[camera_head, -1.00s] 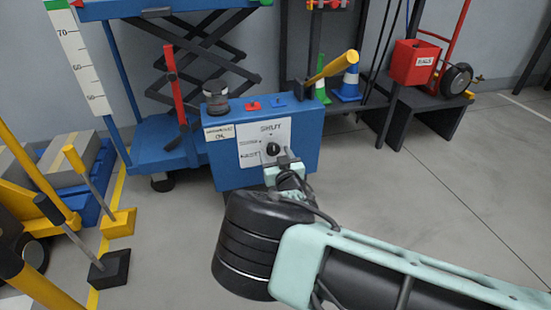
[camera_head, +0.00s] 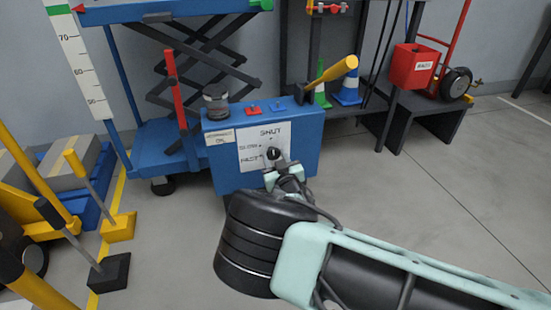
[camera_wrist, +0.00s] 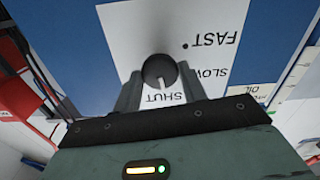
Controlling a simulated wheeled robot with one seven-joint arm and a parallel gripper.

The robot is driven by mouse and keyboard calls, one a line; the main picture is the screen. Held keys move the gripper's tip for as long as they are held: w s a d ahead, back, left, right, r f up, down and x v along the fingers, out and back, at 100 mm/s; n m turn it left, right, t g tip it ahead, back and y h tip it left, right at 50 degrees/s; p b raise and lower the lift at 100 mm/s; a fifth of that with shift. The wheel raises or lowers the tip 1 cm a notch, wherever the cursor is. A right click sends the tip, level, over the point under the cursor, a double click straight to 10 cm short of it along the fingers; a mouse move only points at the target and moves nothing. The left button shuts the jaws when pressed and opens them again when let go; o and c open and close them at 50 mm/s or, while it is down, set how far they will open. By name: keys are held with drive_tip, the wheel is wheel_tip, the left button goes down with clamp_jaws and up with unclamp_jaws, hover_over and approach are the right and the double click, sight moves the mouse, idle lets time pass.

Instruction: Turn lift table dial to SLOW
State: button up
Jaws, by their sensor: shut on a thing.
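The lift table dial (camera_head: 273,153) is a black round knob on a white label plate (camera_head: 251,139) on the front of the blue control box (camera_head: 226,172). The plate reads SHUT at the top, with SLOW and FAST at the left. In the wrist view the plate is upside down, and the white mark on the dial (camera_wrist: 159,70) points toward SHUT. My gripper (camera_wrist: 160,84) has one finger on each side of the dial and is shut on it. In the head view my gripper (camera_head: 281,165) reaches the dial from the lower right and covers part of it.
On top of the box are a dark round knob (camera_head: 216,101), a red switch (camera_head: 252,111), blue switches and a yellow-handled lever (camera_head: 332,71). A red lever (camera_head: 175,90) stands left of the box. The floor at the right is clear.

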drive_tip(key=n, duration=0.5)
drive_tip(key=shift+p, duration=0.4)
drive_tip(key=n, duration=0.5)
idle(0.4)
drive_tip(key=o, duration=1)
drive_tip(key=shift+c, duration=0.2)
drive_tip(key=shift+s, duration=0.1)
drive_tip(key=p+v, duration=0.7)
drive_tip(key=v, duration=1)
drive_tip(key=shift+d, duration=0.2)
